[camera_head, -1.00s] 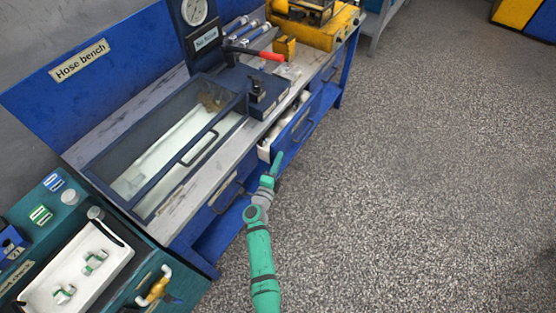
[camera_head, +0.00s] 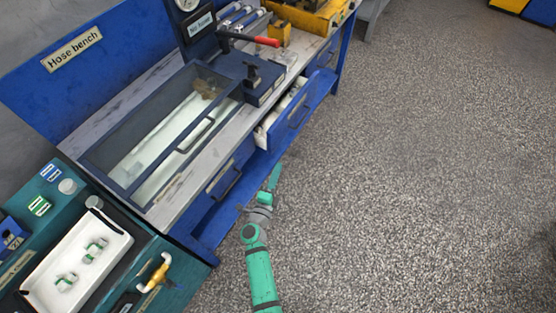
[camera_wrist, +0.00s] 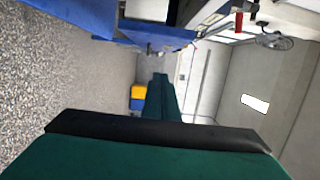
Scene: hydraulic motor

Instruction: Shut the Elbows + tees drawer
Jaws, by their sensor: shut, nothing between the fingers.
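One drawer (camera_head: 302,112) in the blue bench stands open, its blue front with a dark handle pulled out toward the floor side. Pale pieces lie inside it. Its label is not readable here, so I cannot confirm the name from the picture. My gripper (camera_head: 275,172) is shut and empty, below and left of the open drawer's front, apart from it in the head view. In the wrist view my gripper (camera_wrist: 160,85) shows as a narrow dark green shape, with blue bench parts above it.
A second drawer (camera_head: 224,184) to the left looks closed. A glass-lidded tank (camera_head: 165,130) and a red-handled press (camera_head: 250,75) stand on the worktop. A green bench with a white tray (camera_head: 120,240) is at lower left. The speckled floor (camera_head: 420,170) at right is clear.

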